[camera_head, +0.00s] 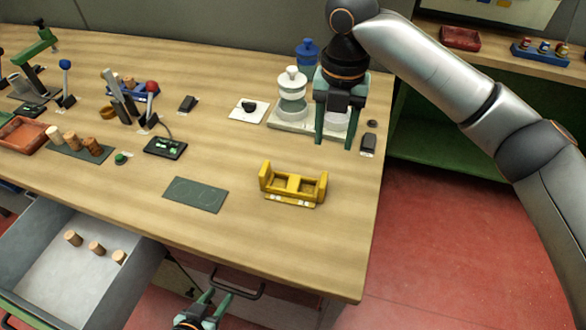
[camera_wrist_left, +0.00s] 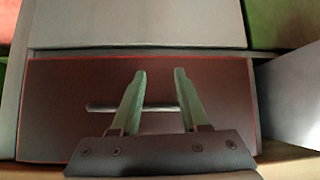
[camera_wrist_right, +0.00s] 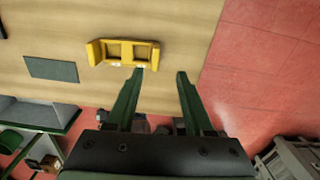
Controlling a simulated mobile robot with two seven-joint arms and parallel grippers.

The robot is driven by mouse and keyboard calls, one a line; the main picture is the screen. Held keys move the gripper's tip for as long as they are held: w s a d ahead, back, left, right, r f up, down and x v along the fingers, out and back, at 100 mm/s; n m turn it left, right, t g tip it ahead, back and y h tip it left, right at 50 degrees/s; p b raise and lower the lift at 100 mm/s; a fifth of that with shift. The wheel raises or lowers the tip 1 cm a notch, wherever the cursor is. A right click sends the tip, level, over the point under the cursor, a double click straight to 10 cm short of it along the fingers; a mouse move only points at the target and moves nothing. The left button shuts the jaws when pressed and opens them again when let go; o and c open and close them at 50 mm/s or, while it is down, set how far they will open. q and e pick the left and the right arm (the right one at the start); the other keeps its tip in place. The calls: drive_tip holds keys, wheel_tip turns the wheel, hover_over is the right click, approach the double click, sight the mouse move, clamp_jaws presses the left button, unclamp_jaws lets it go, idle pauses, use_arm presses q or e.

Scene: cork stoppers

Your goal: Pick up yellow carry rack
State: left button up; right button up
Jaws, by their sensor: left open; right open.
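The yellow carry rack (camera_head: 293,184) stands upright and empty on the wooden table near its right front part. It has raised ends and two square openings. It also shows in the right wrist view (camera_wrist_right: 124,52), beyond and to the left of my fingertips. My right gripper (camera_head: 335,143) is open and empty, in the air behind and to the right of the rack, apart from it. Its fingers also show in the right wrist view (camera_wrist_right: 161,73). My left gripper (camera_head: 206,296) is open and empty, low in front of the table. In the left wrist view (camera_wrist_left: 160,75) it faces a drawer front with a handle.
A dark green mat (camera_head: 195,195) lies left of the rack. An open drawer (camera_head: 85,245) with several corks juts out at front left. The table's right edge is close to the rack.

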hover_over(324, 179)
wheel_tip(324, 179, down, 6)
drive_tip(key=f, duration=0.1)
drive_tip(key=shift+f, duration=2.45)
clamp_jaws()
